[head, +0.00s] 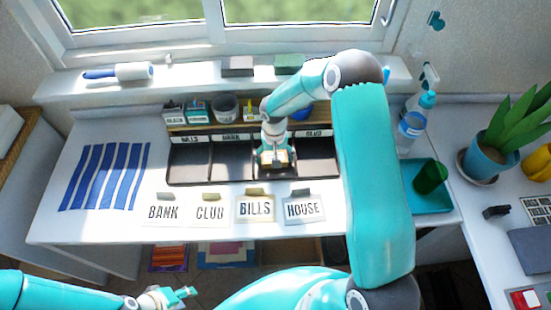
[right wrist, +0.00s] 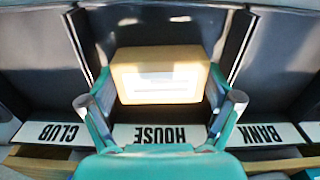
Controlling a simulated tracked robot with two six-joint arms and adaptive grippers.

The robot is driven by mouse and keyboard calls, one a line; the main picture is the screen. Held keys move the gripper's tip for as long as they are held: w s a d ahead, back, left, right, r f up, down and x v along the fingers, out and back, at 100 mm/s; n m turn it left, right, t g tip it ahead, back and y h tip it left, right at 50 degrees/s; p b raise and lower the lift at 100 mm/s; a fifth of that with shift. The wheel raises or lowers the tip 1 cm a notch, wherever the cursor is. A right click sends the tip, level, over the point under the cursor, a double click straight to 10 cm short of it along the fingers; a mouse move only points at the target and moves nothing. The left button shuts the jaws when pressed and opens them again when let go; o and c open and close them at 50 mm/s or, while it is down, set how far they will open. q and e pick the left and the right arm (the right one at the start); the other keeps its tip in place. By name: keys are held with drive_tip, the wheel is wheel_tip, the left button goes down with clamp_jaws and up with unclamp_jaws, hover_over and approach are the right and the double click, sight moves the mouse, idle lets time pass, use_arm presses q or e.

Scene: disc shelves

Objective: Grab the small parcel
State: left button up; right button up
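The small parcel (head: 273,164) is a tan box with a pale label on top, in the tray compartment marked HOUSE. It shows large in the right wrist view (right wrist: 160,77). My right gripper (right wrist: 160,92) points down over it, one finger at each side, close to its sides. I cannot tell whether the fingers press on it or whether it is off the compartment floor. In the head view the right gripper partly hides the parcel. My left gripper (head: 178,293) is low at the front left, empty, with its fingers apart, far from the parcel.
The dark divided tray (head: 190,160) has thin walls beside the parcel. A striped cloth (head: 104,176) lies left. A spray bottle (head: 412,122) and green cup (head: 430,177) are at the right.

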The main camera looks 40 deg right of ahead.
drive_tip(key=c, duration=0.5)
drive_tip(key=shift+r, duration=0.15)
drive_tip(key=shift+c, duration=0.2)
